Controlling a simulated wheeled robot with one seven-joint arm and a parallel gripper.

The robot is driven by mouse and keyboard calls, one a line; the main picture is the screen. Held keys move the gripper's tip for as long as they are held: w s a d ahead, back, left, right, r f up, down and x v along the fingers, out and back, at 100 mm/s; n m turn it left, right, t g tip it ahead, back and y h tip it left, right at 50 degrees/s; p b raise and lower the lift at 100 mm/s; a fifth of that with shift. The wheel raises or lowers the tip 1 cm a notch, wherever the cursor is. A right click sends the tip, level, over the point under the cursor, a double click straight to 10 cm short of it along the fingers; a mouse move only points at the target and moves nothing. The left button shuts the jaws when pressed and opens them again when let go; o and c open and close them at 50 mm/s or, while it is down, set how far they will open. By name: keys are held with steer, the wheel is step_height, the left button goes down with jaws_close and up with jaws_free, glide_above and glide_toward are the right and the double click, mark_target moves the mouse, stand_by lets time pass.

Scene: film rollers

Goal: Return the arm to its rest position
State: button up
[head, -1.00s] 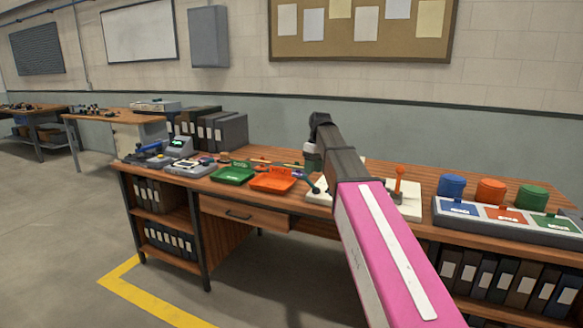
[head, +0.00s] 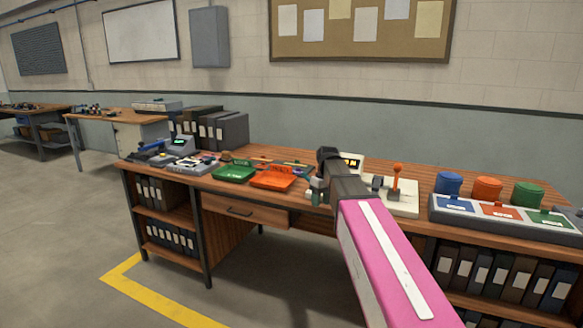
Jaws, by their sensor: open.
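My arm, pink with a pale stripe and a dark grey forward section, reaches in from the lower right over the wooden workbench (head: 225,185). My gripper (head: 316,194) hangs at the arm's far end, low over the bench just right of the orange tray (head: 273,178). Its small greenish-grey fingers are open; I see nothing between them. The arm hides part of a white device (head: 404,207) with an orange lever (head: 397,180) and a small lit display (head: 351,162).
A green tray (head: 234,172) sits left of the orange one. Blue, orange and green rollers (head: 449,183) stand behind a three-colour panel (head: 500,214) at right. Binders (head: 222,130) and small devices (head: 190,161) occupy the left end. Open floor lies in front.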

steer(key=s+d+f+m, duration=0.3)
steer(key=s+f, duration=0.7)
steer(key=f, duration=0.2)
steer(key=s+d+f+m+t+h, duration=0.1)
steer(key=s+d+f+m, duration=0.2)
steer(key=s+f, duration=0.7)
step_height(320, 180, down, 2)
steer(key=shift+d+f+m, duration=0.1)
steer(key=shift+d+m, duration=0.3)
steer(key=shift+d, duration=0.4)
